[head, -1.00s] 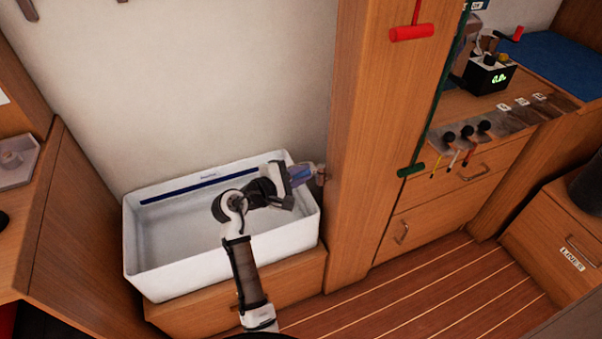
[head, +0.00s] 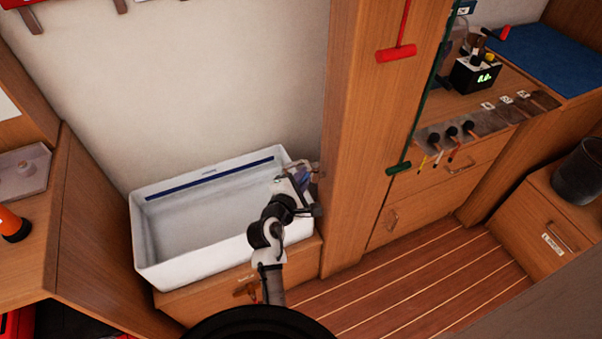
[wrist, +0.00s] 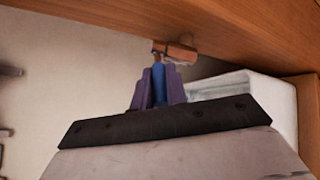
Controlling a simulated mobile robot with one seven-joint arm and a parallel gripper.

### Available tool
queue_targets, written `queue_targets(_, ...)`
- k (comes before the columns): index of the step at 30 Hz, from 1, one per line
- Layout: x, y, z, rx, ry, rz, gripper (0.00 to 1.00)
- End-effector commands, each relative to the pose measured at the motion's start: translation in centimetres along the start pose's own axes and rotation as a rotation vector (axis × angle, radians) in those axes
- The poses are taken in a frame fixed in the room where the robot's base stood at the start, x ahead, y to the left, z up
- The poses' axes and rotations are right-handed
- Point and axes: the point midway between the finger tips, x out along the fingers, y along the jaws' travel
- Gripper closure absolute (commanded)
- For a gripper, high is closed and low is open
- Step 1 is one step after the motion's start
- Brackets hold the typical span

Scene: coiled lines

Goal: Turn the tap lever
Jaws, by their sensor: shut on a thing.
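The tap shows in the wrist view as a small brown and metallic fitting (wrist: 176,50) on the wooden panel. A narrow blue piece, which I take to be the tap lever (wrist: 158,84), runs from below the fitting back between my fingers. My gripper (wrist: 157,88) has its two purple fingers closed on this blue lever, one on each side. In the head view my gripper (head: 303,178) is at the basin's right end, close against the wooden column. The tap is small there and mostly hidden by the gripper.
A white basin (head: 150,240) stands on a low wooden cabinet and looks empty. The tall wooden column (head: 345,180) is close to the right of my gripper. A red T-handle (head: 396,53) and a green one (head: 399,168) hang on it. Open floor (head: 400,270) lies to the right.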

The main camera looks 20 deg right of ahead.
Motion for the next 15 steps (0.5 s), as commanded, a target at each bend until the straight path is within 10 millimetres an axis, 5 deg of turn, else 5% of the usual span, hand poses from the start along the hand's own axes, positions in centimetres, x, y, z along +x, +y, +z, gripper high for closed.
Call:
queue_targets(5, 0.00, -0.03, -0.06, 0.001, 0.000, 0.000, 1.00)
queue_targets(6, 0.00, -0.03, -0.06, 0.000, 0.000, 0.000, 0.83)
queue_targets(10, 0.00, -0.03, -0.05, 0.000, -0.001, -0.001, 0.66)
queue_targets(15, 0.00, -0.02, -0.03, 0.000, -0.001, -0.001, 0.64)
